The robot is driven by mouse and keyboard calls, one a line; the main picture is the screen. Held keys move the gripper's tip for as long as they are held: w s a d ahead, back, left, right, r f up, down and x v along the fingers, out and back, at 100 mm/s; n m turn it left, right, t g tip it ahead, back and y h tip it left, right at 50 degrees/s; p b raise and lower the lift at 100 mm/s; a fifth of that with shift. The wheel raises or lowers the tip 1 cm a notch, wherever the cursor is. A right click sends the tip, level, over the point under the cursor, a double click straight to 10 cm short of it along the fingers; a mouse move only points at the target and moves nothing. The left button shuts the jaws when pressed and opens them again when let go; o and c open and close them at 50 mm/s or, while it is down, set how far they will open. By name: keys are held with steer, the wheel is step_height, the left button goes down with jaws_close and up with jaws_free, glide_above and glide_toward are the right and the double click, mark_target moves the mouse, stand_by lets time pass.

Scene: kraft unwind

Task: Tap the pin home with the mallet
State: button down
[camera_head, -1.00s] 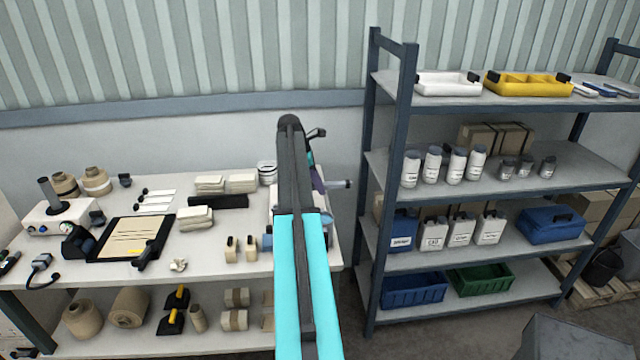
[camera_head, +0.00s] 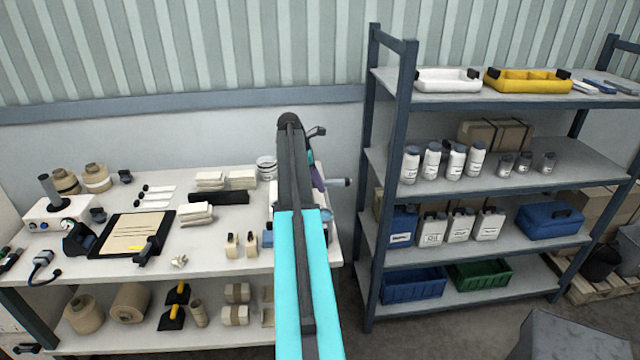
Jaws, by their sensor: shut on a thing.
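My arm, cyan below and dark above, runs up the middle of the camera_head view and covers the right end of the workbench (camera_head: 110,268). My gripper is hidden behind it, so neither its fingers nor what they hold can be seen. A short grey rod-like part (camera_head: 339,183) with a dark tip sticks out to the right of my arm, beside a small purple part (camera_head: 318,179). I cannot tell whether these belong to the mallet, the pin or a fixture. Neither mallet nor pin can be made out for certain.
A steel shelf rack (camera_head: 378,250) with bottles and bins stands close on the right. A grey box (camera_head: 570,338) is at lower right.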

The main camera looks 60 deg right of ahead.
steer(key=shift+r, duration=0.15)
step_height(320, 180, down, 3)
steer(key=shift+f+b, duration=0.2)
steer(key=shift+b, duration=0.2)
steer(key=shift+r, duration=0.1)
steer(key=shift+r+p, duration=0.85)
steer(key=shift+r, duration=0.55)
steer(key=shift+r, duration=0.1)
steer(key=shift+r+p, duration=1.1)
steer(key=shift+r, duration=0.85)
